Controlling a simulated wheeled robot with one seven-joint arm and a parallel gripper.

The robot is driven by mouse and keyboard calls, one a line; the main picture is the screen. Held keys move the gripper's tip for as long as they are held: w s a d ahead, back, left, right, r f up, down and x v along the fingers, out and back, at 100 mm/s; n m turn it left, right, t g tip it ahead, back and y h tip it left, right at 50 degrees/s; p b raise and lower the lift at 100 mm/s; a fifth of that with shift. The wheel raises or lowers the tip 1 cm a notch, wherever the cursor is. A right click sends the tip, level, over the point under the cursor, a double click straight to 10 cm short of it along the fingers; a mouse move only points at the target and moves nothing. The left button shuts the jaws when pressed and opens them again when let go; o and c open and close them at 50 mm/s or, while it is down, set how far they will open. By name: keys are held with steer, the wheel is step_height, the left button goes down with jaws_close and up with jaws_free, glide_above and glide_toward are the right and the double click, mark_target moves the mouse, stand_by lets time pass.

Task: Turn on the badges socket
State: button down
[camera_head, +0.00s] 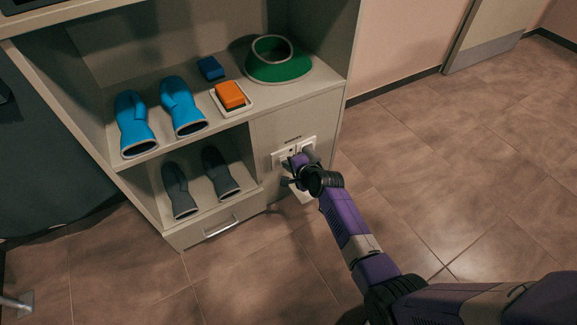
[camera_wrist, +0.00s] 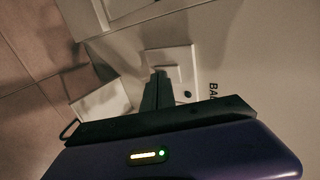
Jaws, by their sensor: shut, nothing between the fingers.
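The badges socket (camera_head: 281,158) is a white plate on the cabinet's front panel, partly covered by my gripper in the head view. In the wrist view the white plate (camera_wrist: 182,58) has a raised switch piece and a dark round spot, beside lettering that starts "BA" (camera_wrist: 212,91). My gripper (camera_head: 293,166) is shut and empty. In the wrist view its fingertips (camera_wrist: 158,76) overlap the plate near the switch piece. I cannot tell whether they touch it or whether the switch is on.
The cabinet's shelves hold blue mitts (camera_head: 138,124), dark mitts (camera_head: 179,190), a green collar (camera_head: 278,68), an orange block (camera_head: 230,94) in a white dish and a blue block (camera_head: 210,68). A drawer handle (camera_head: 220,228) is below. Tiled floor (camera_head: 450,180) is clear to the right.

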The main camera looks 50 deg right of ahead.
steer(key=shift+w, duration=0.15)
steer(key=shift+r, duration=0.1)
steer(key=shift+r+p, duration=0.75)
steer(key=shift+p, duration=0.2)
steer(key=shift+f, duration=0.1)
